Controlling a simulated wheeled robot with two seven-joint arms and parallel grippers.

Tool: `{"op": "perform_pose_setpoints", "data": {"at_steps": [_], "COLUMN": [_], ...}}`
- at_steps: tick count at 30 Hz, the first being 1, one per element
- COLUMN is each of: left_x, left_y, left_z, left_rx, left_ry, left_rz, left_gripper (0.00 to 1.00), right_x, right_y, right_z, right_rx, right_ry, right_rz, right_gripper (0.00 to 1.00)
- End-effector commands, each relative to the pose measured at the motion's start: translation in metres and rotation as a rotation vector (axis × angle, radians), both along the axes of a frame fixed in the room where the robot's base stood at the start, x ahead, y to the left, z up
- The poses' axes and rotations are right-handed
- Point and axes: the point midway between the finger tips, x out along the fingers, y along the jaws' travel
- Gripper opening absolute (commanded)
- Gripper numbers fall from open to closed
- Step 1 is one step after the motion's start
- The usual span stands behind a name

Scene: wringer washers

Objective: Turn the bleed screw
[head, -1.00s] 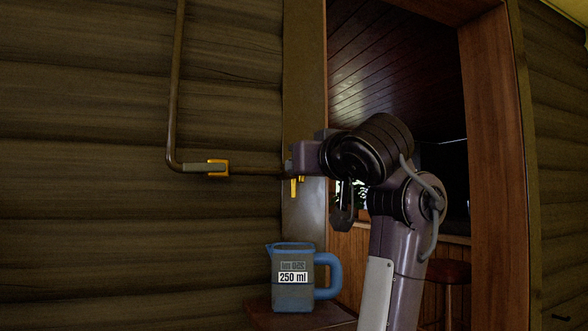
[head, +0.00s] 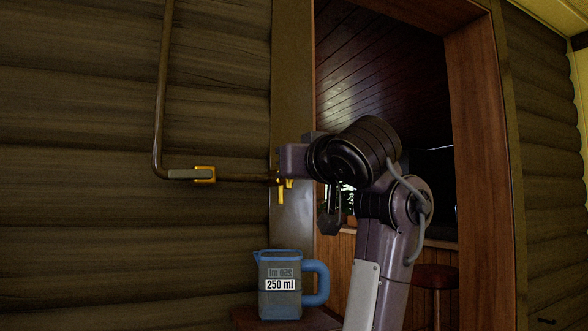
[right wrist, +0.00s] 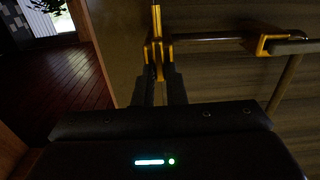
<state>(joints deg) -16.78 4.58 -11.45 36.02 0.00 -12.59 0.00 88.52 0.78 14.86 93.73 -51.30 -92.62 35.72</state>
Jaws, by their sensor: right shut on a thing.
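A thin brown pipe (head: 242,178) runs down the log wall and bends right to a small yellow fitting (head: 281,193) with a downward stub, where the bleed screw sits. In the right wrist view the yellow fitting (right wrist: 156,28) stands upright between my fingers. My right gripper (right wrist: 160,78) is shut on the bleed screw at this fitting; the screw itself is mostly hidden by the fingers. In the head view my right arm comes from the lower right and its wrist covers the grip. A blue jug (head: 262,290) labelled 250 ml stands upright below the fitting. My left gripper is out of view.
A yellow clip with a grey sleeve (head: 205,174) holds the pipe to the wall. The jug stands on a small wooden surface (head: 318,321). A doorway with a wooden frame (head: 480,150) opens behind my arm, with a stool (head: 436,276) beyond.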

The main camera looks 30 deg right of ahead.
Motion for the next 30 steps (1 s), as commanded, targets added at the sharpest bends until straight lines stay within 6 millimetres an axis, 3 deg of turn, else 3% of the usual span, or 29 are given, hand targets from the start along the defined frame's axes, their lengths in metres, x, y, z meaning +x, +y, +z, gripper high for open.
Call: {"op": "perform_pose_setpoints", "data": {"at_steps": [15,30], "left_x": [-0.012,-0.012], "left_y": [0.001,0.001], "left_z": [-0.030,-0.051], "left_rx": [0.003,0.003], "left_ry": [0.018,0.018], "left_rz": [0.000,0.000], "left_gripper": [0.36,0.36], "right_x": [0.000,0.001], "right_y": [0.003,0.006], "right_z": [-0.004,-0.004], "right_rx": [-0.304,-0.618], "right_ry": [0.017,0.037], "right_rz": [-0.001,-0.001], "right_gripper": [0.00,0.00]}}
